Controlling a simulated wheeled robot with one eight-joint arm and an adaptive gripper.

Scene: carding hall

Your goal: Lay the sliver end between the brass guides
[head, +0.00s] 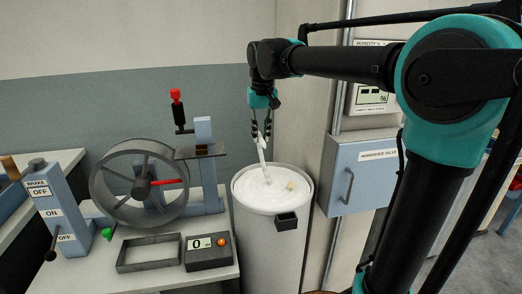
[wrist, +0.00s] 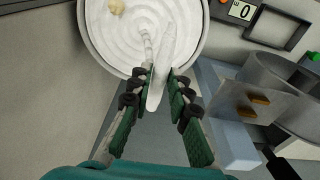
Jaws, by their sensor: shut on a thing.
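My gripper (head: 261,133) is shut on the white sliver end (head: 262,150), above the can. In the wrist view the gripper (wrist: 158,88) has the sliver end (wrist: 163,50) between its green fingers. The sliver runs down to coils in the round white can (head: 236,202), which also shows in the wrist view (wrist: 86,38). The brass guides (head: 201,149) sit on a dark plate on the blue-grey post, left of my gripper. In the wrist view the two guides (wrist: 254,104) lie to the right, apart from the sliver.
A spoked wheel (head: 122,170) with a red pointer stands left of the post. A black handle with a red knob (head: 177,105) rises behind the plate. A counter box (head: 208,254) and empty tray (head: 148,255) lie on the bench. A tan lump (head: 291,186) lies in the can. A blue cabinet (head: 365,190) is at right.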

